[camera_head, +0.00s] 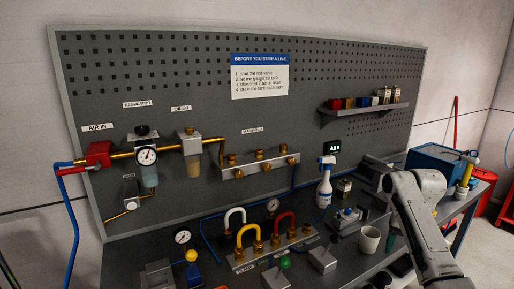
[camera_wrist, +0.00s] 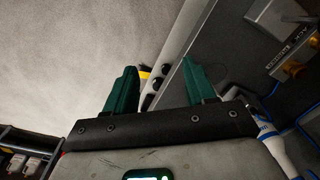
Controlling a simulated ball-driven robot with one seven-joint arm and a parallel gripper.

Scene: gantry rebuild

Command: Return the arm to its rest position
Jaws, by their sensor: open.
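My gripper (camera_wrist: 160,86) shows in the wrist view with its two green fingers spread wide apart. It is open, and nothing is held between the fingers. A pale surface and a light-coloured rail with dark round parts show behind the gap. In the head view my grey arm (camera_head: 418,215) rises at the lower right, over the right part of the workbench. I cannot make out the fingers clearly in the head view.
The dark workbench (camera_head: 130,262) carries a spray bottle (camera_head: 324,187), a pale cup (camera_head: 369,240), coloured hoses and gauges. The pegboard (camera_head: 180,75) with regulator, manifold and shelf (camera_head: 362,108) stands behind.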

